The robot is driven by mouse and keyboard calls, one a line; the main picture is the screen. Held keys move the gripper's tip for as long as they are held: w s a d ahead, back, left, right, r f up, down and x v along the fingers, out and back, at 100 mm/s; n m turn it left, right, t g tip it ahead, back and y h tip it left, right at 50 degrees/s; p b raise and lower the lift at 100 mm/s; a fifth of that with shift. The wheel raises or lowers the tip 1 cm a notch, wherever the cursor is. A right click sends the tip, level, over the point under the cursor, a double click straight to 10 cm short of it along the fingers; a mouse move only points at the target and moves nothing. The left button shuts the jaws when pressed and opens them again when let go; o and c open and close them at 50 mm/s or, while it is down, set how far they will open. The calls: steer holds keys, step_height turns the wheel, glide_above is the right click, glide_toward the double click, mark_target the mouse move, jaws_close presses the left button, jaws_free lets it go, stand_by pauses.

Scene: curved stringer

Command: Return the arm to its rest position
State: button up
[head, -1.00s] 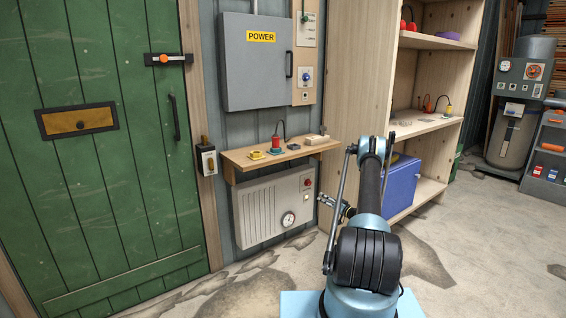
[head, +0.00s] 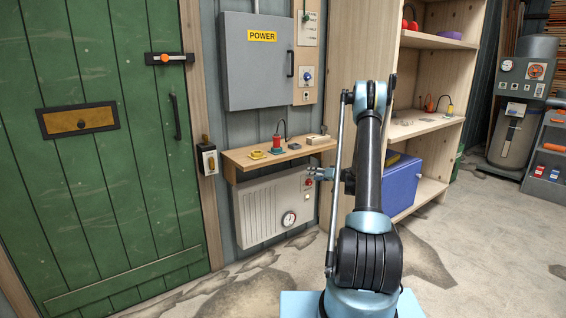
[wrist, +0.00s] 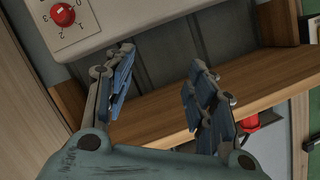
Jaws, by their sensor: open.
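My arm (head: 368,165) stands raised in the middle of the head view, its upper link nearly upright. My gripper (head: 316,173) is small there, left of the arm, in front of the right end of the wooden wall shelf and the heater's upper right corner. In the wrist view my gripper (wrist: 158,85) has its two blue-padded fingers spread apart with nothing between them. The wooden shelf edge (wrist: 158,117) and the heater's red knob (wrist: 63,14) show beyond the fingers. Whether the fingers touch anything is hard to tell, but no contact shows.
A tall wooden shelving unit (head: 345,90) and a blue box (head: 402,185) stand close behind my arm. Floor to the right is open.

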steer(key=s+a+r+g+h, duration=0.25)
steer(key=s+r, duration=0.65)
steer(key=s, duration=0.6)
steer(key=s+a+r+g+h, duration=0.2)
steer(key=s+a+r+g, duration=0.15)
steer(key=s+r, duration=0.8)
steer(key=s+d+f+h, duration=0.2)
steer(key=s+f, duration=0.1)
steer(key=s, duration=0.9)
steer(key=s+d+f+m+g+h, duration=0.1)
steer(key=s+d+f+h, duration=0.1)
steer(key=s, duration=1.1)
steer(key=s+d+f+m+g+h, duration=0.1)
steer(key=s+f, duration=0.4)
steer(key=s, duration=0.8)
steer(key=d+h, duration=0.1)
steer(key=d, duration=0.1)
steer(key=shift+d+f, duration=0.15)
steer(key=shift+d, duration=0.2)
steer(key=shift+s+h, duration=0.1)
steer(key=shift+h, duration=0.15)
steer(key=shift+w+f, duration=0.2)
steer(key=shift+w, duration=0.25)
